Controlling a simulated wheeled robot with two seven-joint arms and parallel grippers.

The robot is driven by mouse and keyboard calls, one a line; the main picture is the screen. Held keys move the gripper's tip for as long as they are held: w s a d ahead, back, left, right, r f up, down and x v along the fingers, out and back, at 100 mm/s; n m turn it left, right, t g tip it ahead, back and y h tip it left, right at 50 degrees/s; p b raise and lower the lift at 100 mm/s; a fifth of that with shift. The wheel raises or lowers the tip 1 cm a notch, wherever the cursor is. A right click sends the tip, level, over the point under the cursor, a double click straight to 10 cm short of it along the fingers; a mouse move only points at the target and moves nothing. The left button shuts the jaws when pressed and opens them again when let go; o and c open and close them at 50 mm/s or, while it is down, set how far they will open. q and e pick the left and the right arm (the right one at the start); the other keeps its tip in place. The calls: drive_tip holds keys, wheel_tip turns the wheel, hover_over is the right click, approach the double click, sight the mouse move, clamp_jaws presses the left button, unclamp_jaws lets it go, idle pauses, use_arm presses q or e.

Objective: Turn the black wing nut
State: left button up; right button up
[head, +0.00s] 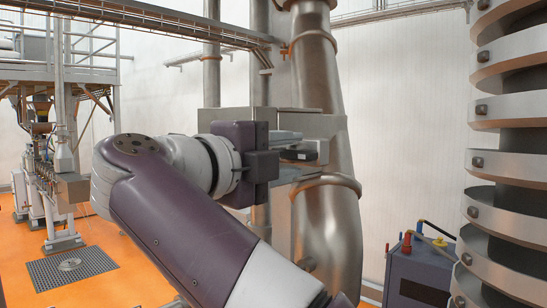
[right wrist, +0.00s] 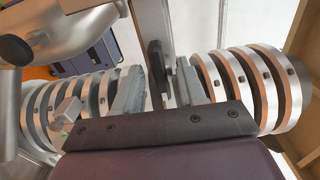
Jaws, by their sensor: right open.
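The black wing nut (head: 300,155) is a small dark piece in front of a grey metal box-like fitting, at the middle of the head view. In the right wrist view the wing nut (right wrist: 157,66) is a dark, narrow, rounded shape seen near the top middle. My right gripper (head: 296,153) is open around it, with one finger above and one below in the head view. In the right wrist view my right gripper (right wrist: 160,75) has a finger on each side of the nut. A gap shows on its right side; contact on the left cannot be told. My left gripper is out of view.
A thick steel pipe (head: 325,225) runs vertically just behind and right of my right gripper. A stack of metal bands (head: 495,150) stands at the right edge. A blue-grey box (head: 418,275) with hoses sits low right. Orange floor (head: 110,290) is open at left.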

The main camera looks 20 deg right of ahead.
drive_tip(key=b+v, duration=0.1)
drive_tip(key=v, duration=1.1)
drive_tip(key=shift+a, duration=0.25)
